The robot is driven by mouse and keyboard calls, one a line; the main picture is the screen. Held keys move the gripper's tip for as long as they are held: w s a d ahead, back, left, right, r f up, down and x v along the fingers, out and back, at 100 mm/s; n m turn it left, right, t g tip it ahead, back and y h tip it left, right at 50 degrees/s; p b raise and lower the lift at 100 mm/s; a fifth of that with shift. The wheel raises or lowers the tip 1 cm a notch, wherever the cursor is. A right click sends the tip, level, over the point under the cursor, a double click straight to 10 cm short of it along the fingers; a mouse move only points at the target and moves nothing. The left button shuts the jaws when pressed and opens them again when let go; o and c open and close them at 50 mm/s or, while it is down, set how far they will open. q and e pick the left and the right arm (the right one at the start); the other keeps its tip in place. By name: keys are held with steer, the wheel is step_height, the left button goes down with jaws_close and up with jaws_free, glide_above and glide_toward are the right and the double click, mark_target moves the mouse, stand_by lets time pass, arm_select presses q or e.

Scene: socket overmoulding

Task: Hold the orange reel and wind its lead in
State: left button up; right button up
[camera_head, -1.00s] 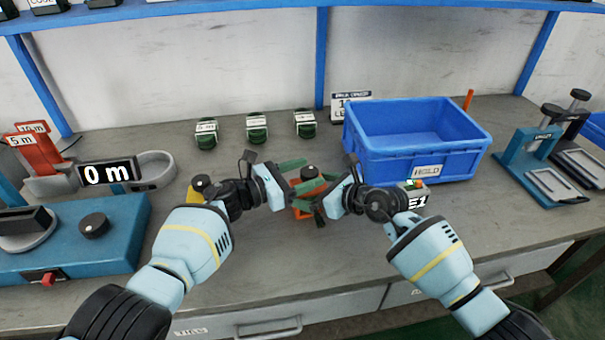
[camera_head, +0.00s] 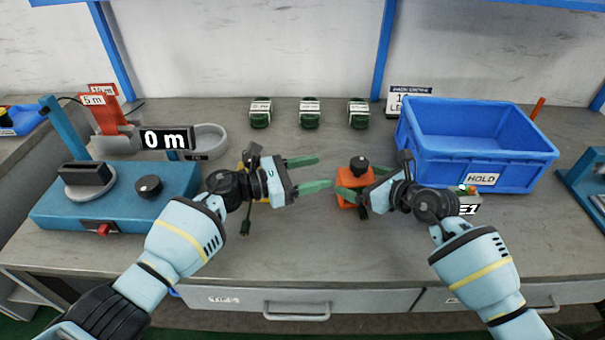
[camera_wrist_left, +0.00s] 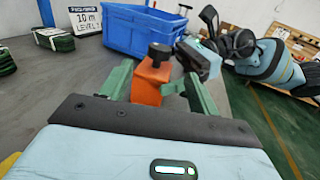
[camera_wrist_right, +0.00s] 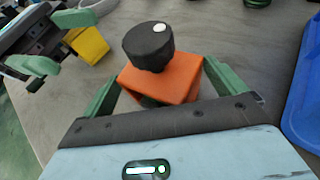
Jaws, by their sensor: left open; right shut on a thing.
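The orange reel (camera_head: 350,179) is an orange block with a black knob on top, standing on the grey bench. It also shows in the right wrist view (camera_wrist_right: 176,82) and the left wrist view (camera_wrist_left: 150,78). My right gripper (camera_head: 354,187) is shut on the orange reel, with a green finger on either side of its body. My left gripper (camera_head: 318,174) is open and empty, left of the reel, its fingers pointing towards it with a gap between. The reel's lead cannot be clearly made out.
A yellow block (camera_wrist_right: 88,45) stands partly hidden behind my left gripper. A dark plug (camera_head: 245,226) shows below that gripper. The blue HOLD crate (camera_head: 440,171) is at right. A blue machine (camera_head: 120,208) with a "0 m" display (camera_head: 166,139) is at left. Several green coils (camera_head: 309,118) stand behind.

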mark_target(352, 169)
arm_select(q)
steer(key=shift+v, duration=1.05)
steer(key=shift+s+d+f+n+t+y, duration=0.15)
steer(key=shift+s+d+n+t+y, duration=0.25)
steer(key=shift+s+n+t, duration=0.35)
steer(key=shift+s+d+f+n+t+y, duration=0.1)
steer(key=shift+s+d+n+t+y, duration=0.35)
steer(key=shift+t, duration=0.55)
steer(key=shift+s+d+f+n+t+y, duration=0.15)
steer(key=shift+s+d+n+t+y, duration=0.1)
steer(key=shift+s+n+t+y, duration=0.5)
steer(key=shift+w, duration=0.15)
steer(key=shift+h, duration=0.3)
steer(key=shift+x, duration=6)
